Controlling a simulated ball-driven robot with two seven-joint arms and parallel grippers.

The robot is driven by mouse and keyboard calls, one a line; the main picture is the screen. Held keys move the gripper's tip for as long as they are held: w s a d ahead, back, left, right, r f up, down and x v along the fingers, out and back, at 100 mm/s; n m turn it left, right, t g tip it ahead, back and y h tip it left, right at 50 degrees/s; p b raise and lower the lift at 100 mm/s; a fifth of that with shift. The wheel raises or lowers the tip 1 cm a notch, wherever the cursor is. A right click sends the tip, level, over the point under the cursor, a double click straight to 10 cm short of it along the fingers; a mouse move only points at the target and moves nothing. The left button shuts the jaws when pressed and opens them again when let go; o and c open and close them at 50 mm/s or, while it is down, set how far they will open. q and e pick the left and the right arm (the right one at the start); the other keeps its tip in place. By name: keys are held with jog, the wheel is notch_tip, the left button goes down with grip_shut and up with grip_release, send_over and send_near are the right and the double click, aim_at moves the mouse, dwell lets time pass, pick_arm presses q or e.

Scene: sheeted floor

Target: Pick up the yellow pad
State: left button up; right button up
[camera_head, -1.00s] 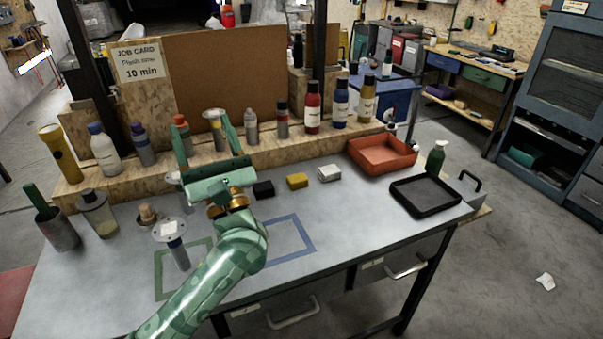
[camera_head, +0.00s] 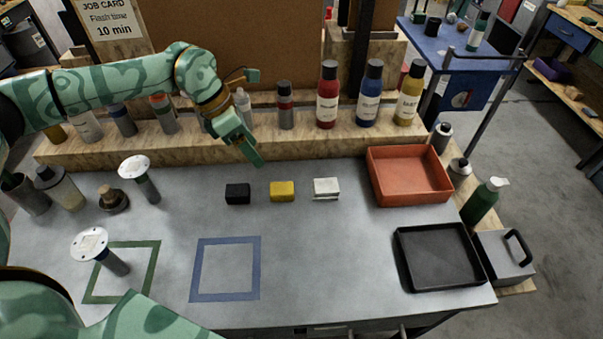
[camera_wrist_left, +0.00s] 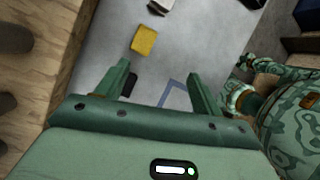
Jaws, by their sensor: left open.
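The yellow pad (camera_head: 282,191) lies on the grey bench top between a black pad (camera_head: 237,194) and a white pad (camera_head: 326,188). My left gripper (camera_head: 253,117) is open and empty, up and to the left of the yellow pad in the head view, apart from it. In the left wrist view the yellow pad (camera_wrist_left: 144,40) shows beyond the open fingers (camera_wrist_left: 158,75), a little left of the gap's middle. The black pad (camera_wrist_left: 131,84) is partly hidden by the left finger there.
A wooden step (camera_head: 330,145) with several bottles runs along the back. An orange bin (camera_head: 408,194) and a black tray (camera_head: 440,280) are at the right. Flanged parts (camera_head: 90,243) stand at the left. Bench top around the blue outline (camera_head: 226,297) is clear.

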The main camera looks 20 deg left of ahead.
pick_arm(q)
jog(key=w+a+m+y, duration=0.1)
jog(key=w+m, duration=0.1)
jog(key=m+b, duration=0.1)
jog(key=b, duration=0.1)
send_over(281, 188)
jog(key=s+a, duration=0.1)
jog(key=a, duration=0.1)
jog(key=shift+t, duration=0.3)
notch_tip(281, 188, down, 10)
jog(key=shift+f, duration=0.1)
jog(key=b+x, duration=0.1)
jog(key=x, duration=0.4)
jog(key=shift+f, duration=0.45)
jog(key=shift+r, duration=0.1)
jog(key=c, duration=1.1)
pick_arm(e)
jog(key=f, duration=0.1)
jog(key=s+f, duration=0.1)
jog(key=f, duration=0.1)
jog(key=shift+s+a+f, duration=0.1)
jog(key=shift+s+a, duration=0.2)
jog(key=shift+a, duration=0.05)
